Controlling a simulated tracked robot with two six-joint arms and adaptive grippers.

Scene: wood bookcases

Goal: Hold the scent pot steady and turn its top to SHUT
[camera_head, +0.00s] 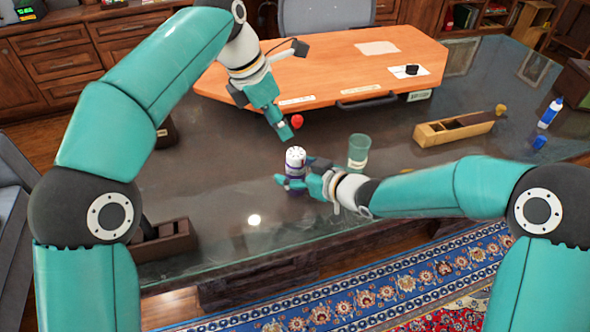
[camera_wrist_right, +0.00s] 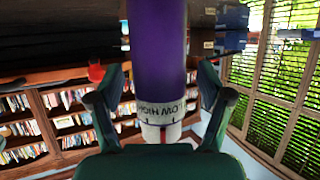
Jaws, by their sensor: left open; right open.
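The scent pot (camera_head: 295,162) stands upright on the dark glass table, with a white top and a purple body. In the right wrist view its purple body (camera_wrist_right: 158,50) hangs upside down in the picture, with a white band reading "LOW HIGH" and the white top below. My right gripper (camera_head: 298,175) is open, with its fingers on either side of the pot. In the wrist view gaps show between the fingers and the body. My left gripper (camera_head: 285,132) is open above the pot, pointing down, apart from the top. The SHUT mark is not readable.
A red object (camera_head: 297,121) is beside my left gripper. A wooden tray (camera_head: 453,130), a blue-white bottle (camera_head: 550,113) and an orange board (camera_head: 330,70) lie farther off. The table's front left is mostly clear.

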